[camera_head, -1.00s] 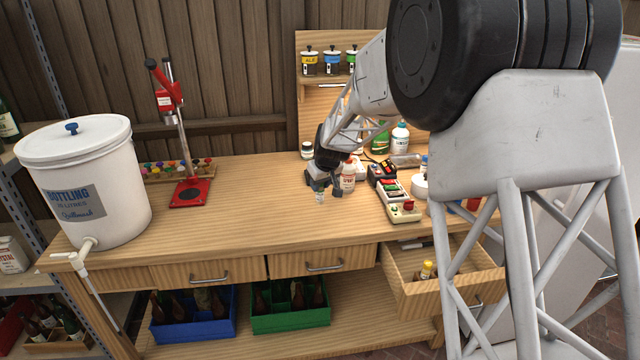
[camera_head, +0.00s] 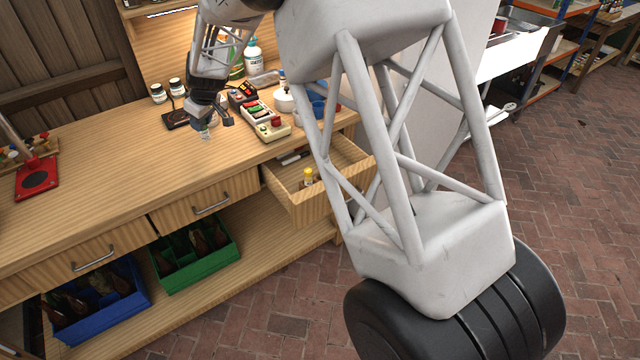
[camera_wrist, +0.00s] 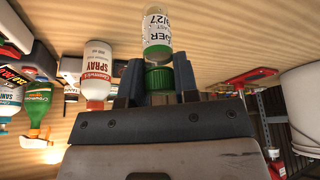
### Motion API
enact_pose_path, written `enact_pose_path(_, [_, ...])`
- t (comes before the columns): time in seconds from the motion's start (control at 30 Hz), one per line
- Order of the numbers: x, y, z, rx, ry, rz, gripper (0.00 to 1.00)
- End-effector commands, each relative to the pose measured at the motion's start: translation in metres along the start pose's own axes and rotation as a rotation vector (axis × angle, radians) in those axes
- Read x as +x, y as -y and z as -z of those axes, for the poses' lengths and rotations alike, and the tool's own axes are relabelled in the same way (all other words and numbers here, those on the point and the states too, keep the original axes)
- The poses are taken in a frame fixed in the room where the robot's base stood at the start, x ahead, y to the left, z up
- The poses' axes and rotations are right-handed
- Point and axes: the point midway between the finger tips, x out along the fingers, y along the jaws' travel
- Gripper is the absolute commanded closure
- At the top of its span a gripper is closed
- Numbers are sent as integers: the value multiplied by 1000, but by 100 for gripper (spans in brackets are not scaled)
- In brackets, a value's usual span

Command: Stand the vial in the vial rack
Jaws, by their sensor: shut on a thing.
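In the wrist view my gripper (camera_wrist: 161,92) is shut on a small clear vial at its green cap (camera_wrist: 159,78). The labelled vial body (camera_wrist: 158,42) points away from the palm. In the head view my gripper (camera_head: 211,123) is low over the bench near its front edge, with the vial (camera_head: 205,133) hanging below it; I cannot tell whether it touches the wood. A wooden rack (camera_head: 42,146) with several coloured tops stands at the left, behind a red-based stand. I cannot tell if it is the vial rack.
A control box (camera_head: 272,129) and other devices stand right of my gripper. A black pad (camera_head: 176,119) and small jars (camera_head: 158,93) are behind it to the left. A drawer (camera_head: 300,200) stands open, holding a yellow-capped bottle (camera_head: 308,178).

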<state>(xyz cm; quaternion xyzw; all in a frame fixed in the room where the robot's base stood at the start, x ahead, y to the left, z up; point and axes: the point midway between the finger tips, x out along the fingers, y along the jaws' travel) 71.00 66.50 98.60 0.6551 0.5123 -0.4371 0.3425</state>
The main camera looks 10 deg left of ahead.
Motion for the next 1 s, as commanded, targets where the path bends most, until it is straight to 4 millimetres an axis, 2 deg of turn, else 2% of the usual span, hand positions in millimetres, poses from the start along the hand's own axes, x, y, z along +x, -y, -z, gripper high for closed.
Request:
enact_pose_path(0.13, [-10, -21, -29, -74, -1, 31, 99])
enact_pose_path(0.63, [-46, -78, -140, -391, -1, 162, 99])
enact_pose_path(1.0, [-39, -121, -227, -481, 0, 199, 99])
